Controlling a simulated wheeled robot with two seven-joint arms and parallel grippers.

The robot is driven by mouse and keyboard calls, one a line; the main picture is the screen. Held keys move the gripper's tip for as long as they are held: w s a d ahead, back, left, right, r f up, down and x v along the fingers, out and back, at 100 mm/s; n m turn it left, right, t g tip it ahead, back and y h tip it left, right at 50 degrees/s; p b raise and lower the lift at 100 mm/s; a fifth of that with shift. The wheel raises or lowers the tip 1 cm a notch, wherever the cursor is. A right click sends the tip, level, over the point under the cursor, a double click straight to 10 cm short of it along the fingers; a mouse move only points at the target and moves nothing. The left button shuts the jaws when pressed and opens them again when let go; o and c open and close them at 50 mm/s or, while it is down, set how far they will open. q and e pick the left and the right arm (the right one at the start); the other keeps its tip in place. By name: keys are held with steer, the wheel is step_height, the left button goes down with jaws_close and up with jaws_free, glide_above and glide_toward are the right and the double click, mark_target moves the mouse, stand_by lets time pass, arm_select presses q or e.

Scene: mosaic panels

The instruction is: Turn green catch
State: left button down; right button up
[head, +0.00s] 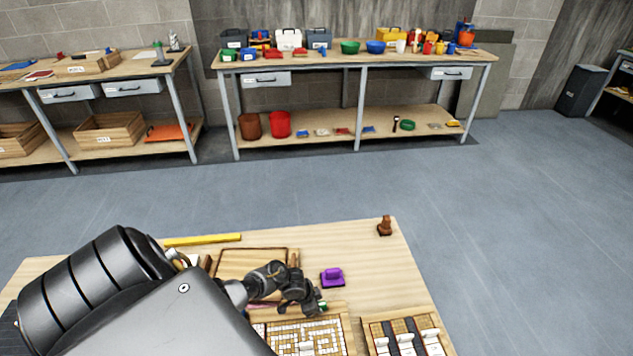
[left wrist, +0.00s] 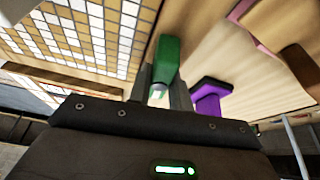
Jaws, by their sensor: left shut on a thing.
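The green catch (left wrist: 167,58) is between the fingers of my left gripper (left wrist: 163,84) in the left wrist view, beside the edge of the mosaic panel (left wrist: 131,42). My left gripper is shut on it. In the head view my left gripper (head: 315,305) is at the top right corner of the mosaic panel (head: 347,330). Only a sliver of the green catch (head: 323,306) shows there, and my gripper hides the rest. The catch's exact angle is hard to tell. My right gripper is in neither view.
A purple catch-like piece (head: 333,278) is just beyond my left gripper; it also shows in the left wrist view (left wrist: 211,94). A second panel (head: 375,325) with white pieces lies to the right. A brown knob-like object (head: 384,226) stands at the table's far right corner.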

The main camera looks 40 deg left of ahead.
arm_select(q)
steer(key=shift+m, duration=0.6)
steer(key=shift+m+h+b, duration=0.3)
steer(key=c, duration=1.3)
jaws_free()
steer(key=shift+g, duration=0.3)
steer(key=p+v, duration=0.2)
steer(key=v, duration=0.8)
steer(key=shift+s+r, duration=0.15)
steer(key=shift+r, duration=0.2)
